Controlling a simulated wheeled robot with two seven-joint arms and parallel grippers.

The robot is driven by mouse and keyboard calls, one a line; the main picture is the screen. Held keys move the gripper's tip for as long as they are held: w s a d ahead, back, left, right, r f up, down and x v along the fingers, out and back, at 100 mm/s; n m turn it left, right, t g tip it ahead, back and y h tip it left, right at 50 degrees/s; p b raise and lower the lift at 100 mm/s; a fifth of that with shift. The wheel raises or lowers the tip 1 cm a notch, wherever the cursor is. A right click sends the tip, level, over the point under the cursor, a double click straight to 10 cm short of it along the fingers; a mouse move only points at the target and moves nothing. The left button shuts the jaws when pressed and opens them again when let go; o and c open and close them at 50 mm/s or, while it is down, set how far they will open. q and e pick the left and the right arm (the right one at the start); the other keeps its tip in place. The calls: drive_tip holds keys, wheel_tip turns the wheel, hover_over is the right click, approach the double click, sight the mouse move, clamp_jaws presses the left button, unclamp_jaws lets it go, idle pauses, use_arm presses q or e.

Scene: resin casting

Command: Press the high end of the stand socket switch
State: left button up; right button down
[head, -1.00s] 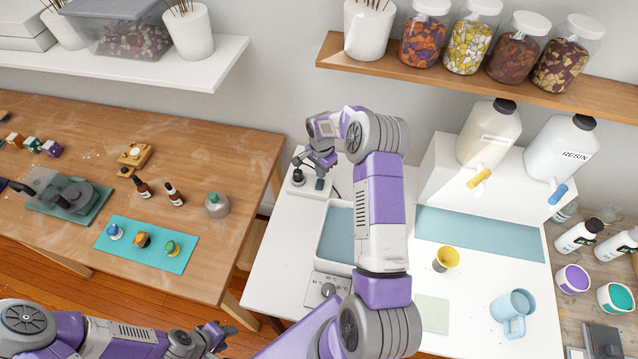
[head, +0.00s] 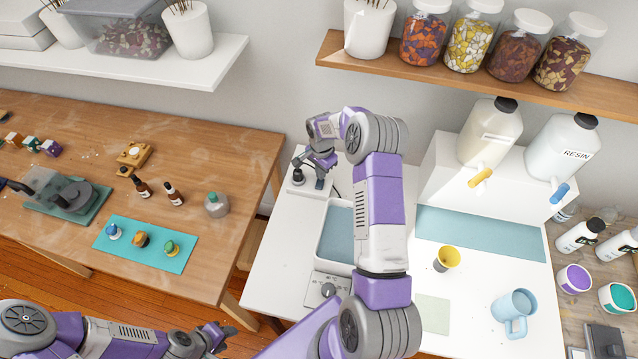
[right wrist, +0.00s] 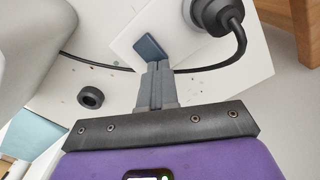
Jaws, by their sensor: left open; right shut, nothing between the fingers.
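The stand socket (right wrist: 185,50) is a white plate with a round black plug and cable on it. Its switch (right wrist: 150,47) is a dark blue rocker beside the plug. In the head view the socket (head: 298,188) sits at the back left of the white table. My right gripper (right wrist: 157,68) is shut and empty, its tips right at the near edge of the switch; I cannot tell whether they touch it. Which end of the rocker stands high is not clear. My left gripper (head: 217,335) is open and empty, low at the left, away from the socket.
The black cable (right wrist: 215,67) curves from the plug past my right fingers. A small black ring (right wrist: 90,97) lies nearby. A white tray (head: 322,240) stands in front of the socket. A wooden table (head: 235,150) is to the left.

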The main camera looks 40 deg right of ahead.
drive_tip(key=shift+f+b, duration=0.55)
drive_tip(key=shift+f, duration=0.15)
drive_tip(key=shift+r, duration=0.15)
drive_tip(key=shift+r+p, duration=1.9)
drive_tip(key=shift+r, duration=1.5)
